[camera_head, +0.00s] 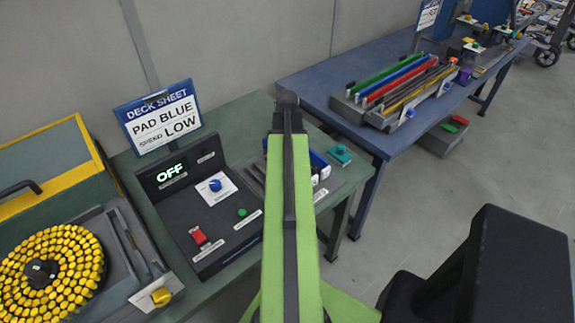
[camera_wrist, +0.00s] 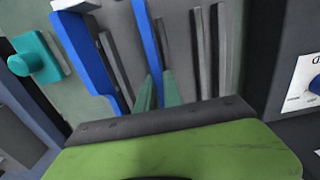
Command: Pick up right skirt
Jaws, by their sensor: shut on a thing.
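A narrow blue strip, the skirt (camera_wrist: 146,32), stands on edge in the wrist view above the green table. My gripper (camera_wrist: 160,92) shows as two dark green fingers at its lower end, shut on it. Its lower end is hidden behind the fingers and the dark bar of my wrist. A second, wider blue piece (camera_wrist: 84,50) stands to its left, apart from the fingers. In the head view my arm hides the gripper and most of this spot; only some blue (camera_head: 319,164) shows beside it.
Dark slotted rails (camera_wrist: 196,50) lie right of the strip. A teal knobbed part (camera_wrist: 36,60) is at left. A black control box (camera_head: 197,210) reading OFF stands left of my arm. A yellow-studded disc (camera_head: 62,256) is further left. A blue bench (camera_head: 312,84) holds coloured rods at right.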

